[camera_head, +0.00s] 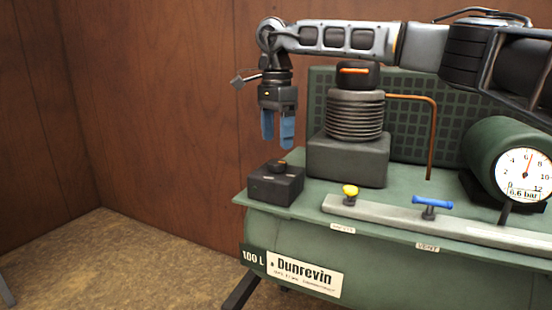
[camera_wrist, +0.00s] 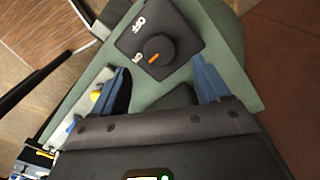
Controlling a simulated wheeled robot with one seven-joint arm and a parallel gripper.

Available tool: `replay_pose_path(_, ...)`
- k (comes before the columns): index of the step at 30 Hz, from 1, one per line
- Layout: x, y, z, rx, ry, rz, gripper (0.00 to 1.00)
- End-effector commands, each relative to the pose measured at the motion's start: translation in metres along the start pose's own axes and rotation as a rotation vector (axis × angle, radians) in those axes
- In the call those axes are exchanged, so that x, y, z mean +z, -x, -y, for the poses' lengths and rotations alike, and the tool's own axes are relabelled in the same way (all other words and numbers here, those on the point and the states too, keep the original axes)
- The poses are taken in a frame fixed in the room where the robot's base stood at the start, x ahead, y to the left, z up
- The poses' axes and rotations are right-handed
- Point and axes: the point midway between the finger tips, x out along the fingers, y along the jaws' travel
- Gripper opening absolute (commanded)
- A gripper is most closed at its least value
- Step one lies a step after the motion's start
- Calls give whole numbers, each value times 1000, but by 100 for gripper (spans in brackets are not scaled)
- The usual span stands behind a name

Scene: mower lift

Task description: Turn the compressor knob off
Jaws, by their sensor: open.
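The compressor knob is a round black knob (camera_head: 277,167) with an orange mark, on top of a small black switch box (camera_head: 275,187) at the left end of the green compressor (camera_head: 400,255). In the wrist view the knob (camera_wrist: 158,50) shows between and beyond my fingers. Its orange mark is near the lettering that seems to read "ON"; "OFF" is printed farther up the box. My gripper (camera_head: 278,143) points down above the box, apart from the knob. Its two blue fingers are spread and empty.
A yellow knob (camera_head: 350,190) and a blue valve handle (camera_head: 432,202) sit on a grey bar. A gauge (camera_head: 524,174) reads 6.6 bar. A wooden wall (camera_head: 150,100) is behind; open floor lies left.

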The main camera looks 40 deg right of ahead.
Motion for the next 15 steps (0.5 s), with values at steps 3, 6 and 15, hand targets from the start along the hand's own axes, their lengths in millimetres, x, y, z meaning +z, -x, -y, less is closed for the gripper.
replay_pose_path(3,0,-20,-1,2,1,2,76)
replay_pose_path(6,1,-36,-1,1,2,3,76)
replay_pose_path(15,1,-60,0,-1,1,2,76)
